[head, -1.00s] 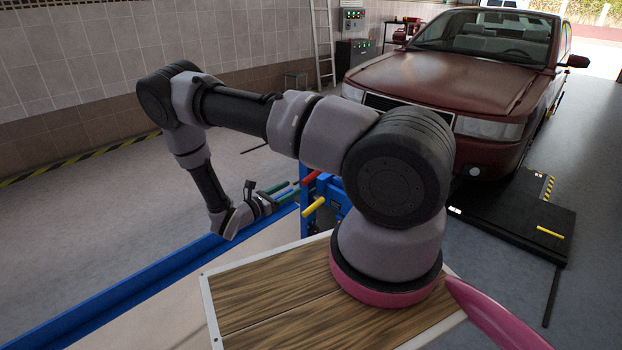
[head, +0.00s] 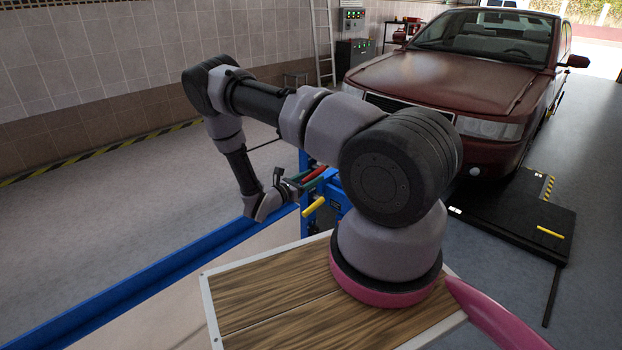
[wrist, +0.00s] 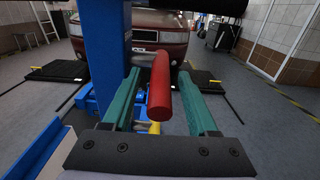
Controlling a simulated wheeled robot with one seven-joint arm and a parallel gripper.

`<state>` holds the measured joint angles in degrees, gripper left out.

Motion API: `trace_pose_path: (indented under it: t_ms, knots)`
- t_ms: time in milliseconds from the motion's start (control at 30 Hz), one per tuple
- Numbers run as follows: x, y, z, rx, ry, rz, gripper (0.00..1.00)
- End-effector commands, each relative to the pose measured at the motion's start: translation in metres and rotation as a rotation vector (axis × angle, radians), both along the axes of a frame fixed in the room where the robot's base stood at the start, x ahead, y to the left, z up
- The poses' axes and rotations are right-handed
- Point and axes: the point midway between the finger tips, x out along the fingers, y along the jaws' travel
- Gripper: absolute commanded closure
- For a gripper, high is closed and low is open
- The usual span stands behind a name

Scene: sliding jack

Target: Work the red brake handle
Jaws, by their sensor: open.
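The red brake handle (wrist: 160,92) is a round red bar in the wrist view, pointing toward the camera. In the head view my gripper (head: 308,181) is beside the blue jack (head: 337,196), and a short piece of the red handle (head: 314,173) shows behind the fingers.
A yellow handle (head: 313,207) sticks out below the red one. A blue post (wrist: 104,50) stands just left of the fingers in the wrist view. A blue rail (head: 170,268) runs along the left. A dark red car (head: 450,75) stands behind on black platforms (head: 515,225).

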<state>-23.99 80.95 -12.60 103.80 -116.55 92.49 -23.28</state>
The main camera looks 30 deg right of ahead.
Motion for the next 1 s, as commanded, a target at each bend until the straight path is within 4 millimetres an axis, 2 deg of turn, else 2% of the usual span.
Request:
trace_pose_path:
  t_ms: [67,200,1000]
  knots:
    - [0.0,0.0001,0.0,0.0,0.0,0.0,0.45]
    - [-0.0001,0.0002,0.0001,0.0,0.0,0.0,0.98]
    - [0.0001,0.0006,0.0002,0.0,-0.001,0.0,1.0]
